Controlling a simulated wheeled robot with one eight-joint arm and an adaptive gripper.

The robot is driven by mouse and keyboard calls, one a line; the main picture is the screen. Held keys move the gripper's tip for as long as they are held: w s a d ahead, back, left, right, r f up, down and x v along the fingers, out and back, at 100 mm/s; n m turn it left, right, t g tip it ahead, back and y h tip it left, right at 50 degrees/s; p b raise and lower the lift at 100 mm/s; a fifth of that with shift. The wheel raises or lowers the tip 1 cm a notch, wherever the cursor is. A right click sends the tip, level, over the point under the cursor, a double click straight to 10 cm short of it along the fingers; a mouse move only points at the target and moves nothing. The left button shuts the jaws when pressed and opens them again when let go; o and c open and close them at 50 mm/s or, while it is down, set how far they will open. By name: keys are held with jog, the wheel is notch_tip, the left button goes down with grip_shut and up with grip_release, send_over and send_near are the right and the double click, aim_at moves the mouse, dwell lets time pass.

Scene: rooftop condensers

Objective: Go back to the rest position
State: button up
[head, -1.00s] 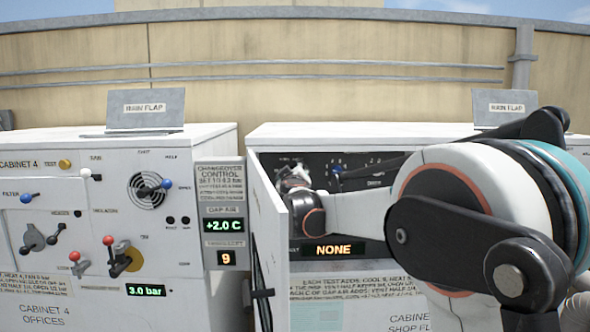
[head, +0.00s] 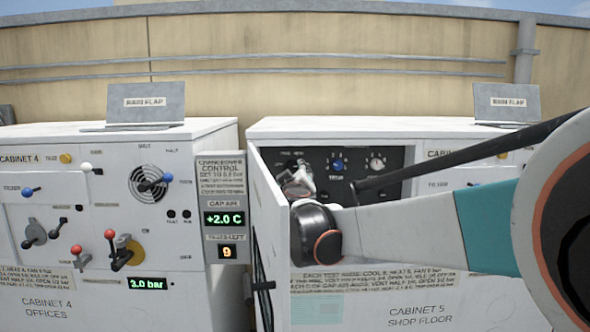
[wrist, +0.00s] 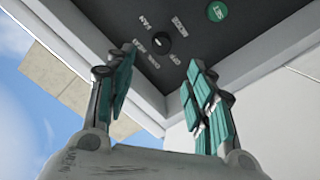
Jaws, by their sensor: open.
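My gripper (head: 298,182) is at the left part of the open dark control recess (head: 375,158) of the cabinet 5 unit, close to the open white door (head: 267,225). In the wrist view, my gripper (wrist: 163,60) is open, with its teal-padded fingers apart and nothing seen between them. A black selector knob (wrist: 163,45) with labels around it is on the dark panel beyond the fingertips. A round green button (wrist: 217,11) is near it. Whether a finger touches the panel cannot be told. My arm reaches in from the right and hides the lower part of the recess.
Cabinet 4 (head: 100,295) stands at the left with projecting red levers and knobs. A changeover control post (head: 221,190) with lit displays stands between the cabinets. A blue knob (head: 338,165) and a white dial (head: 377,164) are in the recess. A wall runs behind.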

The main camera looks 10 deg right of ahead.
jog(key=shift+s, duration=0.35)
jog(key=s+d+f+m+g+h+b, duration=0.1)
jog(key=s+d+f+m+g+b, duration=0.2)
jog(key=s+f, duration=0.35)
jog(key=s+d+f+g+b, duration=0.1)
jog(key=s+d+f+b, duration=0.2)
jog(key=s+f+b, duration=0.3)
jog(key=s+d+f+m+g+h+b, duration=0.1)
jog(key=s+d+f+m+b, duration=0.15)
jog(key=s+f, duration=0.4)
jog(key=s+a+f+g+y+b, duration=0.1)
jog(key=s+a+f+b, duration=0.1)
jog(key=s+f, duration=0.4)
jog(key=s+a+f+g+y+b, duration=0.2)
jog(key=s+f+b, duration=0.3)
jog(key=f, duration=0.8)
jog(key=s+a+f+g+y+b, duration=0.2)
jog(key=s+f+b, duration=0.2)
jog(key=s+f, duration=0.4)
jog(key=shift+a+f, duration=0.15)
jog(key=shift+f, duration=0.5)
